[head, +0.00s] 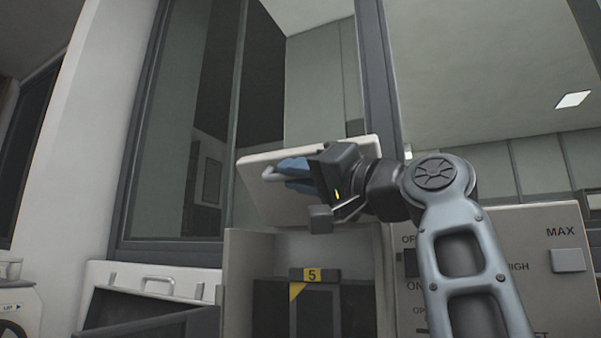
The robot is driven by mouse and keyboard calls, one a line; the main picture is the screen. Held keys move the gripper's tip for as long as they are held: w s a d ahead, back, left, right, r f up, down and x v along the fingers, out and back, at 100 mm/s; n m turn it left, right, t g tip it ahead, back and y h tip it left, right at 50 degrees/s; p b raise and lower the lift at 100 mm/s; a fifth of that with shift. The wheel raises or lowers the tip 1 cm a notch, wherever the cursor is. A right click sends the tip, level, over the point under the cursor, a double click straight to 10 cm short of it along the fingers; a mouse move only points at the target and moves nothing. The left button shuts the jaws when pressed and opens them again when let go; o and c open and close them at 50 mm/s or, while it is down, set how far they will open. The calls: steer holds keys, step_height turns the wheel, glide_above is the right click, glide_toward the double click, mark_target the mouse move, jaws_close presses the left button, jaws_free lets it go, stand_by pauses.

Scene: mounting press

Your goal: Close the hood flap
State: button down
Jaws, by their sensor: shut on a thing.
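The hood flap (258,198) is a pale, flat panel that stands raised and tilted above the open compartment (249,275) of the press. A light bar handle (270,172) shows on its left part. My gripper (292,174) comes in from the right, with its blue fingers shut on the handle. The fingers and the dark gripper body hide part of the handle and the right part of the flap. Dark parts and a yellow label marked 5 (311,275) show inside the compartment.
A control panel (540,240) with switches and a MAX mark is to the right, partly behind my arm. At the lower left is a white lid (160,285) with a handle, beside a dark open box. Windows with dark frames stand behind.

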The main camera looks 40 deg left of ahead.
steer(key=shift+f, duration=0.5)
steer(key=shift+d, duration=0.1)
steer(key=c, duration=1.4)
jaws_free()
steer(key=shift+s, duration=0.1)
